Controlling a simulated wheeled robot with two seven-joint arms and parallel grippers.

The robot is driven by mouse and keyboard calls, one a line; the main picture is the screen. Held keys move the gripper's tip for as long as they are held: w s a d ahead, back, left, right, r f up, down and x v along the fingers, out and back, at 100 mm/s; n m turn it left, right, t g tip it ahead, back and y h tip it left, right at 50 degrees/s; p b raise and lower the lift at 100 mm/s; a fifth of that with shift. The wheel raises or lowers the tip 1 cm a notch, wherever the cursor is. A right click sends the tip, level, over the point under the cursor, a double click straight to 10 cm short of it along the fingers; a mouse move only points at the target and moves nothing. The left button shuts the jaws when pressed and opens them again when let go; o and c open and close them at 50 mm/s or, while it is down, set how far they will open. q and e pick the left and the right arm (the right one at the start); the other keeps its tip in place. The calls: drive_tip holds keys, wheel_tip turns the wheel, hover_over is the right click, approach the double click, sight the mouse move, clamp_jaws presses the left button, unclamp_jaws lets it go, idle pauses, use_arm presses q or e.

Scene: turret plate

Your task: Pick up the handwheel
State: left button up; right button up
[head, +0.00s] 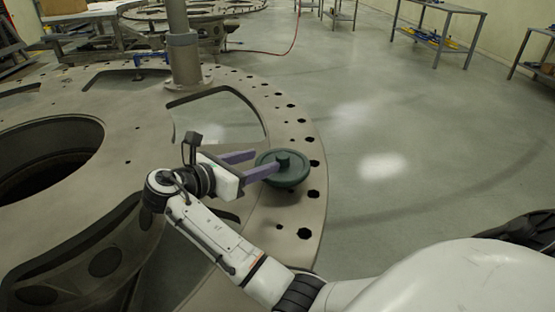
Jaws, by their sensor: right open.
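The handwheel (291,176) is a dark green disc with a raised hub on top. It lies on the outer rim of the large turret plate (262,236), among the dark bolt holes. My right gripper (262,163) has two purple fingers, spread apart and pointing right. Its fingertips are at the left side of the handwheel, near the hub. The near finger overlaps the wheel in the picture; I cannot tell if it touches. My left gripper is not in view.
A grey post (184,58) stands on the plate behind my right gripper. The plate has large cut-outs and a big round opening at left. Steel tables (440,12) stand at the back right. The floor (400,130) right of the plate is clear.

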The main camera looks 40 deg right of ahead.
sight(282, 156)
drive_tip(key=shift+x, duration=1.15)
drive_tip(key=x, duration=0.5)
drive_tip(key=shift+f, duration=0.3)
drive_tip(key=c, duration=1.1)
clamp_jaws()
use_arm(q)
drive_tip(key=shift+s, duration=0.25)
use_arm(e)
drive_tip(key=shift+w+r, duration=0.1)
